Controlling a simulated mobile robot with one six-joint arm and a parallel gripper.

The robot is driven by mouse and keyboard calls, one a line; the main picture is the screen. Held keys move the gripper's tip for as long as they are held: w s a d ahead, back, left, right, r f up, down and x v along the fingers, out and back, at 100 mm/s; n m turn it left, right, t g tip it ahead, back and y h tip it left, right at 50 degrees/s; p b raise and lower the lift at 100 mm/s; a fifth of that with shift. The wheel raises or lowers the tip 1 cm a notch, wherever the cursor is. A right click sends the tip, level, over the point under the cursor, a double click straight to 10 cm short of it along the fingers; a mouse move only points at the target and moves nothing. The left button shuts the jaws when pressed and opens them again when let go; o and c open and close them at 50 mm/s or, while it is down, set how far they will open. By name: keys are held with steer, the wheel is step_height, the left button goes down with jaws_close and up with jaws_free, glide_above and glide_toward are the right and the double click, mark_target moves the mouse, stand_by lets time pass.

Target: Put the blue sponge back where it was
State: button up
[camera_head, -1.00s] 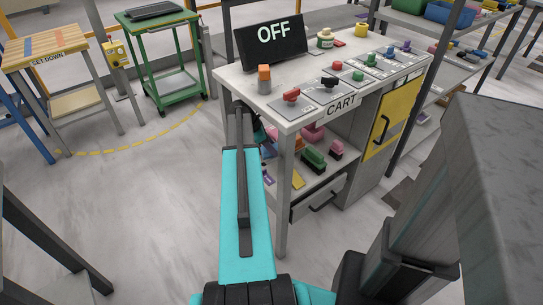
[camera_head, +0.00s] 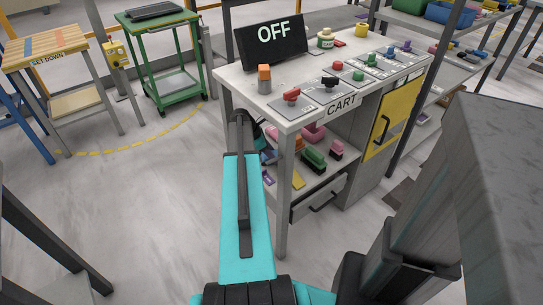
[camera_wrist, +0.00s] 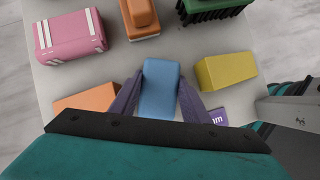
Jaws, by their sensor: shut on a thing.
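In the wrist view the blue sponge (camera_wrist: 160,88) is between the two dark purple fingers of my gripper (camera_wrist: 159,92), which is shut on it. The sponge is over a pale shelf surface (camera_wrist: 120,60), between an orange block on the left and a yellow block on the right. I cannot tell whether its underside touches the shelf. A purple label (camera_wrist: 218,116) ending in "m" lies at its lower right, partly hidden by a finger. In the head view my arm reaches to the left end of the cart's lower shelf and mostly hides the gripper.
Near the sponge are the orange block (camera_wrist: 88,98), yellow block (camera_wrist: 226,71), pink striped block (camera_wrist: 69,36), orange object (camera_wrist: 139,18) and green brush (camera_wrist: 208,8). The cart top (camera_head: 250,88) overhangs the shelf, and a cart leg (camera_head: 283,205) stands just right of my arm.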

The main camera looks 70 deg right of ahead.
mark_target(264, 155)
steer(key=o, duration=0.9)
steer(key=shift+o, duration=0.2)
steer(key=shift+r, duration=0.15)
steer(key=shift+p+v, duration=0.3)
steer(key=shift+v, duration=3.45)
